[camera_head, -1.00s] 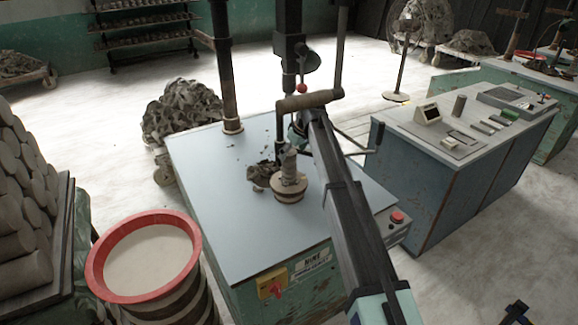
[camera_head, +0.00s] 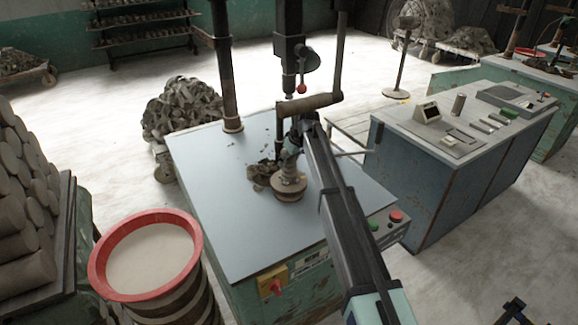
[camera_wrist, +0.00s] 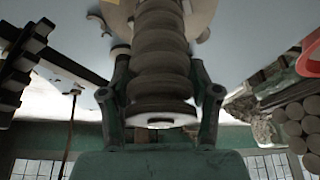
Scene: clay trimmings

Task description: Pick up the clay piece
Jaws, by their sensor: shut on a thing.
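The clay piece is a grey-brown ribbed column (camera_wrist: 160,50), seen in the wrist view between my two fingers. My gripper (camera_wrist: 160,88) is shut on it, one finger on each side. In the head view my gripper (camera_head: 292,150) is at the upper part of the clay piece (camera_head: 288,169), which is partly hidden by the gripper. The clay piece is over the round stand (camera_head: 290,195) on the machine's table; I cannot tell whether it still touches the stand.
Dark clay scraps (camera_head: 262,173) lie left of the stand on the pale tabletop (camera_head: 240,235). The press column (camera_head: 228,80) and a horizontal bar (camera_head: 308,103) rise behind my gripper. A red-rimmed barrel (camera_head: 105,285) stands at front left, a control desk (camera_head: 450,135) at right.

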